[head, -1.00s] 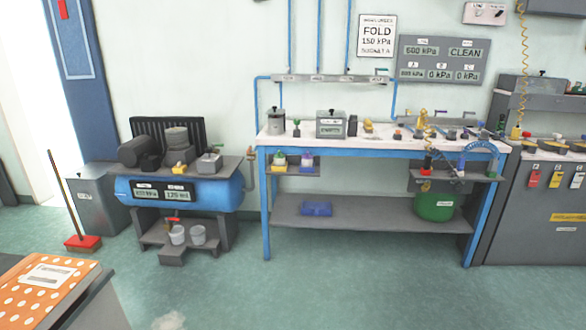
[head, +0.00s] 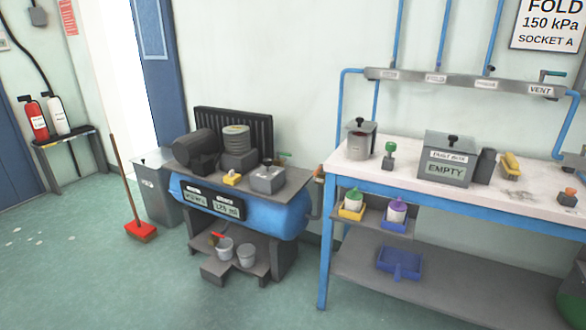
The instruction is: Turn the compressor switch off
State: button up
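The compressor (head: 260,218) stands against the wall left of centre, with a blue tank, a dark motor (head: 192,146) and a ribbed cylinder (head: 236,138) on its grey top plate. A small yellow part (head: 231,179) and a grey box (head: 268,180) with a dark knob sit at the front of the top plate. I cannot tell which part is the switch, or its position. My gripper is not in view.
A blue-legged workbench (head: 420,195) stands close to the compressor's right. A grey bin (head: 158,188) and a broom (head: 141,231) are at its left. The floor in front is clear.

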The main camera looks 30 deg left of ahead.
aim_at(267, 162)
jog(key=i+l+u, duration=0.1)
jog(key=i+u, duration=0.3)
jog(key=i+l+u, duration=0.35)
jog(key=i, duration=0.15)
jog(key=i+l+u, duration=0.75)
jog(key=i+j+u, duration=0.35)
jog(key=i, duration=0.4)
jog(key=i+u, duration=0.35)
jog(key=i, duration=0.45)
jog(key=i+l, duration=0.25)
jog(key=l, duration=0.25)
jog(key=u, duration=0.05)
